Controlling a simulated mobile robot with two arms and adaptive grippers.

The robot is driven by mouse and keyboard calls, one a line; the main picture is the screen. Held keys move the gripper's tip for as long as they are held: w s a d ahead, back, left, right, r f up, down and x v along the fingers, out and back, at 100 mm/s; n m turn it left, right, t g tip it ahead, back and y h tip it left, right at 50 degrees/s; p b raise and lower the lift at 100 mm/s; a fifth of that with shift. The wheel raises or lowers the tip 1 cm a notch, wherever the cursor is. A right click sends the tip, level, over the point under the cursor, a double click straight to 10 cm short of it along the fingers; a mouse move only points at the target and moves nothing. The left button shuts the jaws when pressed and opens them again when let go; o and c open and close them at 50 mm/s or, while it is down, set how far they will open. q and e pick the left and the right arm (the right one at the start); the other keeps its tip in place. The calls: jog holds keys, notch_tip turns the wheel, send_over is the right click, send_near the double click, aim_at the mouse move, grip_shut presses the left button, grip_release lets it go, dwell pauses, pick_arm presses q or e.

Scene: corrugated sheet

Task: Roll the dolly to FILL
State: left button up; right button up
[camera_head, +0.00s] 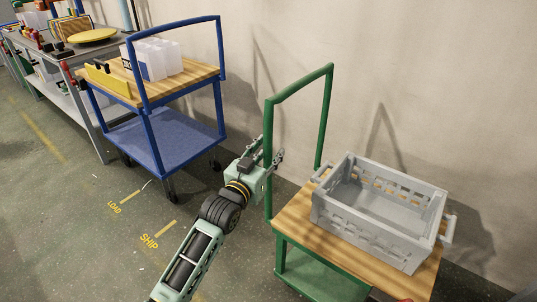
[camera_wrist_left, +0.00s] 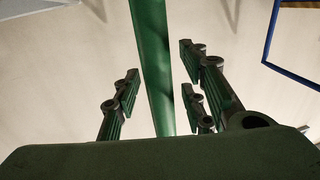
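The green dolly (camera_head: 302,229) has a wooden top, a lower green deck and an upright green tube handle (camera_head: 299,86) on its left side. A grey slotted crate (camera_head: 367,238) with side handles sits on its top. My left gripper (camera_head: 271,156) is at the near post of the handle. In the left wrist view the green post (camera_wrist_left: 151,60) passes between the open fingers of the gripper (camera_wrist_left: 158,88), with gaps visible on both sides. My right gripper is out of view. No FILL marking shows.
A blue cart (camera_head: 158,142) with white containers (camera_head: 158,60) stands farther left along the wall, beside a cluttered workbench (camera_head: 88,52). Yellow floor markings read LOAD (camera_head: 114,208) and SHIP (camera_head: 150,241). The floor at the lower left is clear.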

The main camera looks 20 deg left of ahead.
pick_arm(q)
jog(key=shift+c, duration=0.5)
grip_shut()
jog(key=shift+w+f, duration=0.1)
